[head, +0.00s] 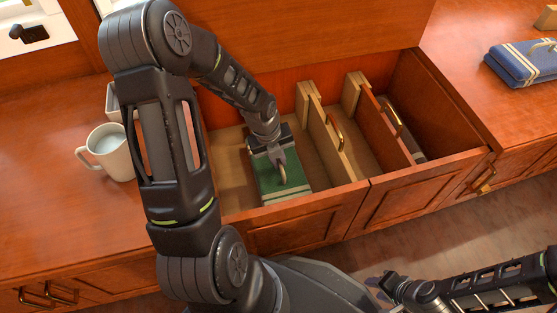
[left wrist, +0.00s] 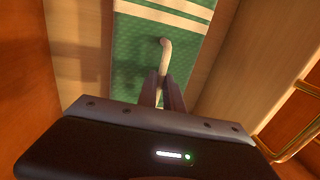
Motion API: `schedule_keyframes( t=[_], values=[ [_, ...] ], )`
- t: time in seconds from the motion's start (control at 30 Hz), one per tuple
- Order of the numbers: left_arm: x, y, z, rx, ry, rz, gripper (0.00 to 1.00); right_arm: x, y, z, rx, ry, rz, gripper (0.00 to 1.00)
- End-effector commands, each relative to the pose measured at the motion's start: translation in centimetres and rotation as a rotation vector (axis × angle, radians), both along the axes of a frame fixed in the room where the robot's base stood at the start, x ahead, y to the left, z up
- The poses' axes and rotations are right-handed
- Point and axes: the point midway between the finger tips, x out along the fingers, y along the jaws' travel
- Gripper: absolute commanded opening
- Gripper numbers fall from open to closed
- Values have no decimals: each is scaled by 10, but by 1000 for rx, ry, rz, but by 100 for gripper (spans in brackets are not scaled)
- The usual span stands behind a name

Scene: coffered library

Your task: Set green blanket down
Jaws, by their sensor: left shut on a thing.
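The green blanket (head: 272,180) is a folded rectangle with pale stripes and a cream loop handle. It is inside the left compartment of an open drawer box (head: 232,163) in the counter. In the left wrist view the blanket (left wrist: 137,52) lies beneath the gripper, its stripes at the top. My left gripper (head: 279,165) is above the blanket, its fingers shut on the cream handle (left wrist: 166,50). I cannot tell whether the blanket rests fully on the compartment floor. My right gripper (head: 388,283) is at the lower right, away from the blanket; its fingers are too small to read.
Upright wooden panels with brass handles, such as the nearer divider (head: 325,130), stand right of the blanket. A white mug (head: 113,152) is on the left counter, beside my left arm. A blue striped folded item (head: 524,62) lies on the right counter.

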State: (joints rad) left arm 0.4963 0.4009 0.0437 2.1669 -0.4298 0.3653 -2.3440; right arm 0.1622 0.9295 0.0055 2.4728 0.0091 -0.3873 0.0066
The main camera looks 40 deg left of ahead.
Motion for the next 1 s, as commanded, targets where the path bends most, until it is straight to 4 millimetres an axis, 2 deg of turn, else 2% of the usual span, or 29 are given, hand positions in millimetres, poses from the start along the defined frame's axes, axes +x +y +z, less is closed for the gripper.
schedule_keyframes(
  t=[0.2, 0.23, 0.47, 0.77, 0.87, 1.0],
  values=[
    [0, 0, -2, 0, -1, 0, 0, 0, 0, -1, 0, -1, 0, 36],
    [0, 0, -2, 0, 0, 0, 13, 0, 0, -1, 0, -1, 0, 36],
    [0, 0, -2, 0, 0, 0, 32, 0, 0, -1, 0, -1, 0, 36],
    [0, 0, 0, 0, 0, 0, 32, 0, 0, 0, 0, 0, 0, 36],
    [0, 1, 7, 0, -1, 1, 32, 0, 0, 5, 0, 1, 0, 36],
    [-3, 3, 27, 1, -2, 2, 32, -2, 0, 17, 1, 4, 3, 36]
  ],
)
